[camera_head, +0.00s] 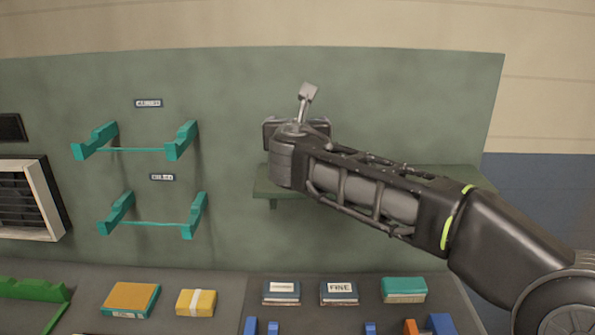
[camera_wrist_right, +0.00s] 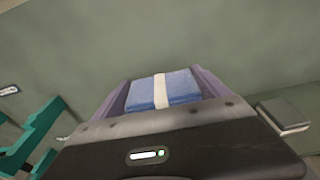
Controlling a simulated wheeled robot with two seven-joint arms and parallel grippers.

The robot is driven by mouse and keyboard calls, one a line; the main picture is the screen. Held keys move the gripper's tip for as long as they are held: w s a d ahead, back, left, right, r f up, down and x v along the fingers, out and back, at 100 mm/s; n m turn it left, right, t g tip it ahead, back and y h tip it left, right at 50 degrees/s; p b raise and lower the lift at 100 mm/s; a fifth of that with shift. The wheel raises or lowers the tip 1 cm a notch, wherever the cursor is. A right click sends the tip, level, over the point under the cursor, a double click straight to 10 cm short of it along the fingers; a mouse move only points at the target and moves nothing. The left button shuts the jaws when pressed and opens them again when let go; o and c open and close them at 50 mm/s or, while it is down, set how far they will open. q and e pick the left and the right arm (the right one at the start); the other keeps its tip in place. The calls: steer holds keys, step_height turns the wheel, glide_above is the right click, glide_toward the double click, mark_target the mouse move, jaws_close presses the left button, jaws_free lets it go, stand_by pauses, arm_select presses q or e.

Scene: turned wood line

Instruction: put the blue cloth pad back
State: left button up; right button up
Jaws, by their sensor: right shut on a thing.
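The blue cloth pad (camera_wrist_right: 142,93) has a white band across its middle. In the right wrist view my right gripper (camera_wrist_right: 162,82) is shut on it, with a purple finger at each side. In the head view my right arm reaches in from the right, with its wrist in front of the green panel above the shelf. The pad and the fingers are hidden there behind the wrist. My left gripper is not in view.
A green shelf (camera_head: 262,188) is partly hidden behind my arm. Two teal bracket racks (camera_head: 180,141) (camera_head: 193,217) on the panel look empty. Below lie an orange-and-teal block (camera_head: 131,299), a yellow pad (camera_head: 186,303), two dark labelled blocks (camera_head: 281,294) (camera_head: 339,295) and a teal block (camera_head: 404,290).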

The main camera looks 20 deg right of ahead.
step_height(320, 180, down, 5)
steer(key=shift+f, duration=0.1)
steer(key=shift+s, duration=0.1)
steer(key=shift+f+b, duration=0.35)
steer(key=shift+f, duration=1.55)
steer(key=o, duration=1.2)
steer(key=b+v, duration=0.2)
steer(key=v, duration=1)
steer(key=shift+r, duration=0.1)
